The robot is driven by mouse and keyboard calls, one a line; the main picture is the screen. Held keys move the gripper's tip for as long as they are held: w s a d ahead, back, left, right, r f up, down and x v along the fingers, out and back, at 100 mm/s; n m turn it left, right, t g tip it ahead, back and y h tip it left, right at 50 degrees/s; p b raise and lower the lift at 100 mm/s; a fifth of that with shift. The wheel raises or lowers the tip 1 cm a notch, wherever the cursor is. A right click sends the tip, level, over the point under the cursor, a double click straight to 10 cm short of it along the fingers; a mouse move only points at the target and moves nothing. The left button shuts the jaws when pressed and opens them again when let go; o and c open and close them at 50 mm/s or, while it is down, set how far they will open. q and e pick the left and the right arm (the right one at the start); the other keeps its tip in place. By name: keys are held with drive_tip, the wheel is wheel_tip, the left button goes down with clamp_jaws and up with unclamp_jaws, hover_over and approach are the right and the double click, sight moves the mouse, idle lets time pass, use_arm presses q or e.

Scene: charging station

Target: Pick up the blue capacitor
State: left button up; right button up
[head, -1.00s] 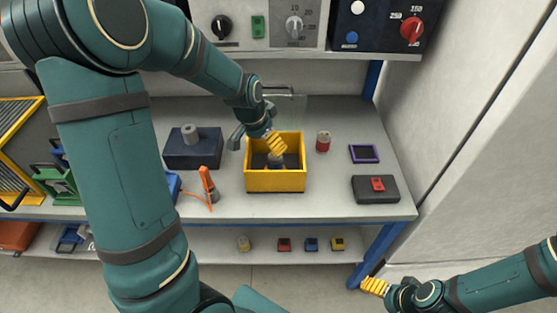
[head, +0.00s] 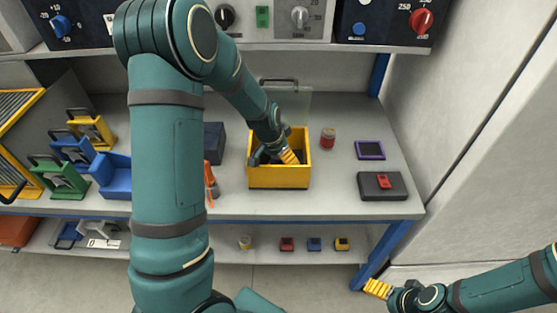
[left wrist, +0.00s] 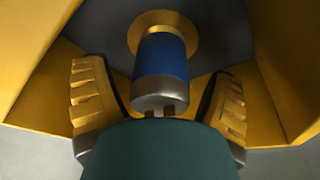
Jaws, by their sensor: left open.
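The blue capacitor (left wrist: 160,58) stands in the yellow box (head: 279,178); the left wrist view shows its blue body, a silvery end facing the camera and a yellow ring behind it. In the head view my left gripper hides it. My left gripper (head: 275,158) is down inside the box and open. In the left wrist view its two yellow-padded fingers (left wrist: 160,102) are on either side of the capacitor, with gaps to both sides. My right gripper (head: 377,288) is at the lower right, away from the bench; its finger opening does not show clearly.
The box walls close in around my left gripper. A red can (head: 328,139), a purple-framed pad (head: 370,150) and a dark case with a red block (head: 381,186) stand to the right. An orange-handled tool (head: 209,180) and blue bin (head: 116,183) are to the left.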

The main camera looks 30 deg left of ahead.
use_arm(q)
drive_tip(key=c, duration=1.3)
drive_tip(key=shift+r, duration=0.2)
drive_tip(key=shift+s+d+r+p, duration=0.1)
drive_tip(key=shift+r+p, duration=0.25)
drive_tip(key=shift+r, duration=0.25)
wheel_tip(320, 180, up, 11)
drive_tip(key=p, duration=0.2)
drive_tip(key=shift+f+p, duration=0.15)
drive_tip(key=shift+p, duration=0.2)
drive_tip(key=s+d+b, duration=0.1)
drive_tip(key=s+d, duration=0.2)
drive_tip(key=s, duration=0.2)
drive_tip(key=s+d+b, duration=0.1)
drive_tip(key=s+d, duration=0.2)
drive_tip(key=s, duration=0.3)
drive_tip(key=s+d+b, duration=0.2)
drive_tip(key=s+d, duration=0.2)
drive_tip(key=s, duration=0.1)
drive_tip(key=shift+s+d+f, duration=0.1)
drive_tip(key=shift+s+f, duration=0.25)
